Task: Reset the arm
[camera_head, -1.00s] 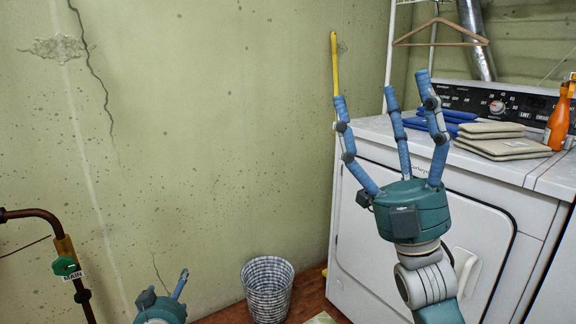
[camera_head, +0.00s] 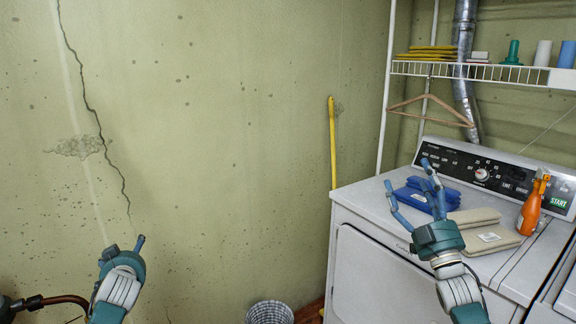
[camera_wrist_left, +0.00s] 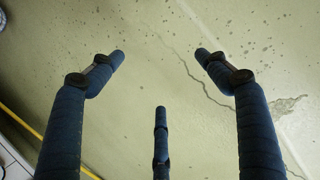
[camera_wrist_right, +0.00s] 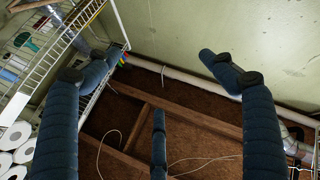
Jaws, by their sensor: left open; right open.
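My right gripper (camera_head: 412,192) is open and empty in the head view. It points up in front of the white dryer, with its fingers overlapping the view of the dryer top. In the right wrist view its blue fingers (camera_wrist_right: 160,75) are spread with nothing between them, facing the ceiling joists. My left gripper (camera_head: 122,246) is at the lower left of the head view, in front of the green wall. In the left wrist view its fingers (camera_wrist_left: 160,75) are spread and empty, facing the cracked wall.
The white dryer (camera_head: 372,268) stands at the right. On it are blue folded cloths (camera_head: 420,197), beige folded cloths (camera_head: 490,238) and an orange spray bottle (camera_head: 531,208). A wire shelf (camera_head: 480,72) with a hanger (camera_head: 430,106) is above. A basket (camera_head: 269,313) is on the floor.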

